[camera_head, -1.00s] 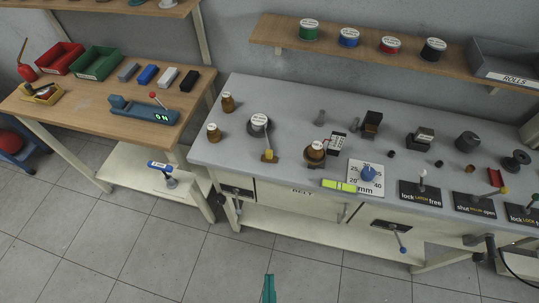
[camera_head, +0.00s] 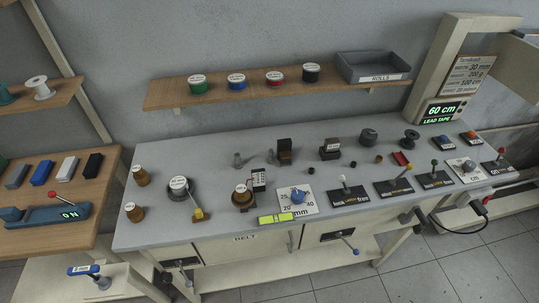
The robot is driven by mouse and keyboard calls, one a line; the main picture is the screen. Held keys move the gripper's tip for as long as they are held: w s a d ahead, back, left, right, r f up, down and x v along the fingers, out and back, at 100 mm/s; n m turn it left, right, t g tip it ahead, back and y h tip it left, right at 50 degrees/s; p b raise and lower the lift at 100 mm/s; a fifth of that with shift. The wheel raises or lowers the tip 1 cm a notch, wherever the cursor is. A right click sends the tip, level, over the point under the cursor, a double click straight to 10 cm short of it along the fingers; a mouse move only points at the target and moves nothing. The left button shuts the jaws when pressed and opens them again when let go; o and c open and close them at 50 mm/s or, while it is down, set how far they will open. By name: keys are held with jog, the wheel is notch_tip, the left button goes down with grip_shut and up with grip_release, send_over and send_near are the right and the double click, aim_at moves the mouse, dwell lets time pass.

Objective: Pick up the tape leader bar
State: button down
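No part labelled as the tape leader bar can be read, and I cannot tell which piece it is. A small red block (camera_head: 401,158) lies on the grey bench (camera_head: 215,165), behind the row of lever plates. A bright yellow-green bar (camera_head: 275,217) lies at the bench's front edge, below a white dial plate with a blue knob (camera_head: 298,196). A machine at the right has a green display (camera_head: 442,111) reading "60 cm" and "LEAD TAPE". My gripper is not in view.
A wooden shelf (camera_head: 225,96) holds several spools and a grey ROLLS tray (camera_head: 372,70). Black lever plates (camera_head: 348,194) line the bench's front right. A wooden table (camera_head: 80,240) stands at left. Tiled floor (camera_head: 440,262) is clear at lower right.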

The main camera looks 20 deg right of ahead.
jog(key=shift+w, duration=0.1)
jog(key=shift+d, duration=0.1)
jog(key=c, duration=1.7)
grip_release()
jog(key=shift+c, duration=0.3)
